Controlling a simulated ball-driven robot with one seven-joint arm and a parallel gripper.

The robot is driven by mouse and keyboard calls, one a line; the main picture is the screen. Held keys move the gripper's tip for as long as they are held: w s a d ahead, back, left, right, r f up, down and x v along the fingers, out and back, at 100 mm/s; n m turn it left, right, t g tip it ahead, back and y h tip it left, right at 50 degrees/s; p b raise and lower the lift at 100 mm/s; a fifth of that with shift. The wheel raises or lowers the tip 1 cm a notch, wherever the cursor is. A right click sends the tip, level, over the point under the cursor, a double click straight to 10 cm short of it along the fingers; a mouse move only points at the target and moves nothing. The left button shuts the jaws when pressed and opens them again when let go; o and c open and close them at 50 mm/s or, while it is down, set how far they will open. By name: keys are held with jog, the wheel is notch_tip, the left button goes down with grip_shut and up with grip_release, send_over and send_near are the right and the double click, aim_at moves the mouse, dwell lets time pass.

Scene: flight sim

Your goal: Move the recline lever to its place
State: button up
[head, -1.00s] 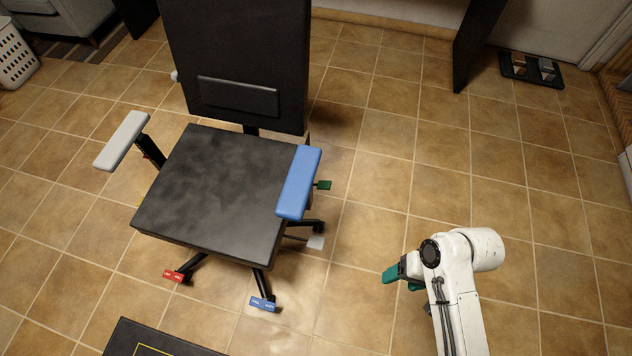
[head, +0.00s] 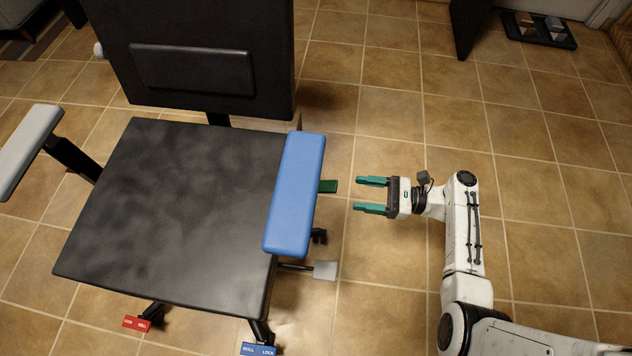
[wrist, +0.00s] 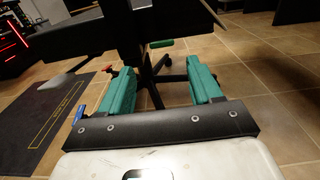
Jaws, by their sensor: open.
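A green-tipped lever (head: 328,186) sticks out to the right from under the chair's blue armrest (head: 297,190). It also shows in the wrist view (wrist: 162,43), beyond and above my fingers. A grey paddle lever (head: 325,270) sticks out lower, near the seat's front right, and shows at the left in the wrist view (wrist: 62,76). Nothing marks which one is the recline lever. My gripper (head: 360,196), with teal fingers, is open and empty, pointing left at the chair. Its fingertips (wrist: 162,76) are a short gap right of the green tip and touch nothing.
The black seat (head: 170,220) and backrest (head: 190,60) fill the left. Red (head: 136,323) and blue (head: 262,349) labelled pedals sit at the chair's base. A tray (head: 540,30) lies at the back right.

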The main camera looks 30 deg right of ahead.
aim_at(330, 187)
jog(key=b+x, duration=0.2)
jog(key=x, duration=0.9)
jog(key=shift+w+d+r+b, duration=0.15)
jog(key=shift+w+d+b, duration=0.05)
jog(key=shift+b, duration=0.15)
grip_shut()
